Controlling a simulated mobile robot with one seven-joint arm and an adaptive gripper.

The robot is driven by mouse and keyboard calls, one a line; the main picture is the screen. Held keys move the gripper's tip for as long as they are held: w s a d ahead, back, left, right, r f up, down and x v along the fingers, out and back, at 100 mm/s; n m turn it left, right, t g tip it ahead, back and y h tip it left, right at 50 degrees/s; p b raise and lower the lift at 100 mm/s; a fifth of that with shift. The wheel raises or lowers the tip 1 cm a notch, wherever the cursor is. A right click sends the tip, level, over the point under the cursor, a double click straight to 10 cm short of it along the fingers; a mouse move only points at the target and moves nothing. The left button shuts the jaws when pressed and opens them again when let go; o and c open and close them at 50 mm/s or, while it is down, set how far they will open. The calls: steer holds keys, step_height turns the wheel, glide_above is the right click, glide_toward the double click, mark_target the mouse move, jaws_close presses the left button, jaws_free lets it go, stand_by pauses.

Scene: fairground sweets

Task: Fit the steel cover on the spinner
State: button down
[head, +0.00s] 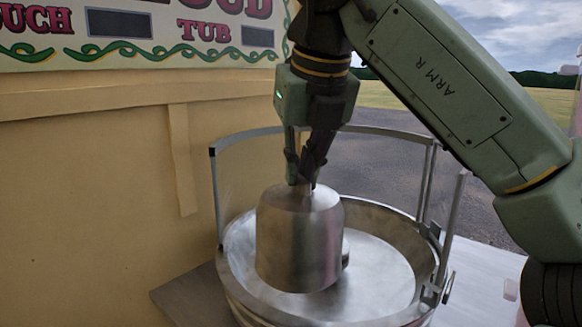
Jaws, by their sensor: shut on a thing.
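The steel cover (298,240) is a brushed metal dome with a small stem on top. My gripper (304,180) points down and is shut on that stem, holding the cover upright inside the ring of the wide steel bowl (238,262). A small piece of the spinner (346,254) shows behind the cover's right edge; the rest of it is hidden by the cover. I cannot tell whether the cover touches the spinner or hangs in front of and above it.
A clear guard with a metal rim (216,185) and posts (452,225) stands around the bowl. A tan wall (90,200) with a painted sign (130,30) closes the left side. The grey counter (180,298) holds the bowl. The bowl's floor at right is bare.

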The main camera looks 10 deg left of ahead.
steer(key=w+d+f+p, duration=0.15)
steer(key=w+p, duration=0.25)
steer(key=w, duration=0.6)
steer(key=w+d+p, duration=0.3)
steer(key=w+p, duration=0.1)
steer(key=w, duration=0.6)
steer(key=f+b, duration=0.1)
steer(key=f, duration=0.3)
steer(key=f+b, duration=0.2)
steer(key=f, duration=0.2)
steer(key=f+b, duration=0.2)
steer(key=f, duration=0.3)
steer(key=shift+w+d, duration=0.2)
steer(key=shift+d, duration=0.05)
steer(key=shift+w+d, duration=0.1)
steer(key=shift+f, duration=0.5)
stand_by(0.8)
steer(key=c, duration=1.6)
jaws_free()
steer(key=shift+c, duration=0.2)
steer(key=shift+o, duration=0.5)
